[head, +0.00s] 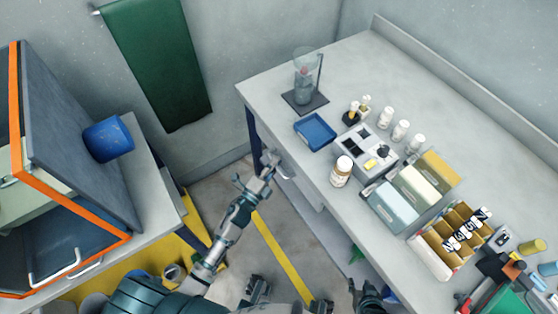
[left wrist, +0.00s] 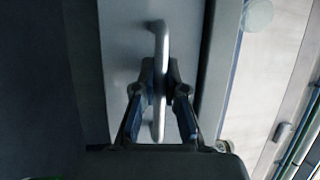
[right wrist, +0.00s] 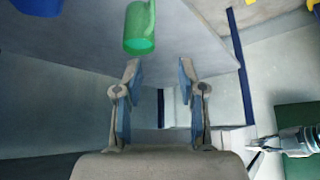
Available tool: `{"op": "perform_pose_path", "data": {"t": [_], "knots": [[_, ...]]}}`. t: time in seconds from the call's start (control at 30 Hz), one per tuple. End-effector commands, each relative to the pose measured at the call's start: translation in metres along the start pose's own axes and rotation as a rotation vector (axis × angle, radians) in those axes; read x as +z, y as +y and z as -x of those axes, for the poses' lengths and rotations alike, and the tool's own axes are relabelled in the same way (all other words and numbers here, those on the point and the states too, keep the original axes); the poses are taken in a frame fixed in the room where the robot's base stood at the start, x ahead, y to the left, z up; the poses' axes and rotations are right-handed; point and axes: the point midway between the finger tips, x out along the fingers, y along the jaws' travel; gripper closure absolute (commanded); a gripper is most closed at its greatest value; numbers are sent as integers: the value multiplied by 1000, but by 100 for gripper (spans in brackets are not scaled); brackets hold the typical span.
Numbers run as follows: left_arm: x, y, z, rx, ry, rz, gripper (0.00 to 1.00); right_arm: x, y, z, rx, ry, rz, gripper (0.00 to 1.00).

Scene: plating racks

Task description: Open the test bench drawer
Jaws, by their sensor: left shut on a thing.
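The test bench (head: 255,92) runs along the right of the head view, with a pale drawer front (left wrist: 125,50) under its top. My left gripper (head: 267,163) reaches to the bench's near side. In the left wrist view, its fingers (left wrist: 161,78) are shut around the drawer's pale bar handle (left wrist: 160,38). The left gripper partly hides the handle in the head view. I cannot tell how far the drawer stands out. My right gripper (right wrist: 160,75) is open and empty, with nothing between its fingers.
The bench top carries a blue tray (head: 315,131), a pill bottle (head: 341,171), file boxes and a compartment rack (head: 432,262). A cabinet with an orange edge (head: 70,207) stands at left beside a blue cup (head: 108,139). A green mug (right wrist: 139,28) shows beyond my right gripper. Floor lies between bench and cabinet.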

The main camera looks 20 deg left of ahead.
Motion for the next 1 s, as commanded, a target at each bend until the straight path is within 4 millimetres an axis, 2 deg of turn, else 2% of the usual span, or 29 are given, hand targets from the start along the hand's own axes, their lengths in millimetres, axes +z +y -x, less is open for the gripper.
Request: {"op": "perform_pose_path", "data": {"t": [0.4, 0.6, 0.8, 1.0], "knots": [[34, -12, 87, 14, -1, 2, 100, 40, 6, 20, 13, -213, -7, 60], [48, -19, 121, 14, 0, 2, 100, 52, 7, 26, 16, -276, -9, 60], [56, -23, 141, 13, 0, 2, 100, 59, 8, 30, 18, -312, -10, 60], [59, -24, 149, 13, 1, 3, 100, 61, 8, 32, 18, -323, -11, 60]]}}
